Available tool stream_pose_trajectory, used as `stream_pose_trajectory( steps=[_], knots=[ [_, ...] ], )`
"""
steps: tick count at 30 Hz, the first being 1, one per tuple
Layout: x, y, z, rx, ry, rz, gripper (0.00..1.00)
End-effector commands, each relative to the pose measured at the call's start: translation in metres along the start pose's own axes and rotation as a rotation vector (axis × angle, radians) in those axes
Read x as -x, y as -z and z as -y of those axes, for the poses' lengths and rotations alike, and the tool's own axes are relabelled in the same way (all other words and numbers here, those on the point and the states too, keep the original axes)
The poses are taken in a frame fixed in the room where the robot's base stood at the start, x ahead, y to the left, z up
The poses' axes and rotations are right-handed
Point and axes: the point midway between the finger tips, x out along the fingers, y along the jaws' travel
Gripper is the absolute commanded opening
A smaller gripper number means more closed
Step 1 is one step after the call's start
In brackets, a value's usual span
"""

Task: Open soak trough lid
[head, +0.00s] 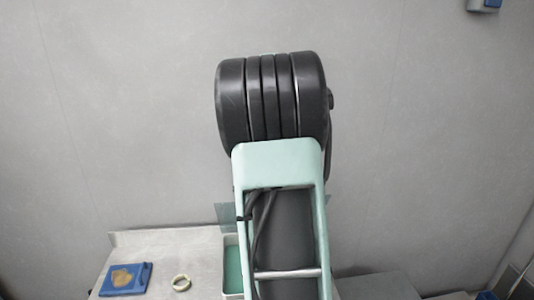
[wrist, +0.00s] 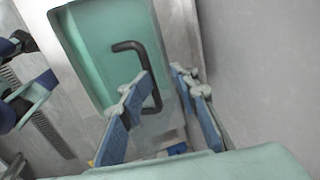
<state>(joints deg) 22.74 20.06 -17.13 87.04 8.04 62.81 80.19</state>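The soak trough (head: 232,268) is a pale-rimmed box with a green inside, partly hidden behind my arm in the head view. A translucent greenish panel (head: 227,214), which looks like its lid, stands raised at its back edge. In the wrist view the green trough (wrist: 88,60) fills the upper middle. A black bent handle (wrist: 130,46) shows in front of it. My gripper (wrist: 160,83) has its blue fingers apart, with the lower end of the handle between them in the picture. I cannot tell whether either finger touches it. My arm hides the gripper in the head view.
A blue board with a tan piece (head: 125,278) and a pale ring (head: 181,283) lie on the grey counter (head: 165,250) left of the trough. Blue and dark objects (wrist: 22,100) show at the wrist view's left. A plain wall (head: 120,120) stands close behind.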

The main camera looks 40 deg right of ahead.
Motion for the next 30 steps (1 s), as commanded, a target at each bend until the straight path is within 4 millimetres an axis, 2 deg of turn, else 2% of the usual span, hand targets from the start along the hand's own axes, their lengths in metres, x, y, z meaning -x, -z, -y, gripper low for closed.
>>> stream_pose_trajectory(
  steps=[30],
  knots=[
    [0.042, 0.001, 0.060, 0.000, 0.002, -0.001, 0.26]
  ],
)
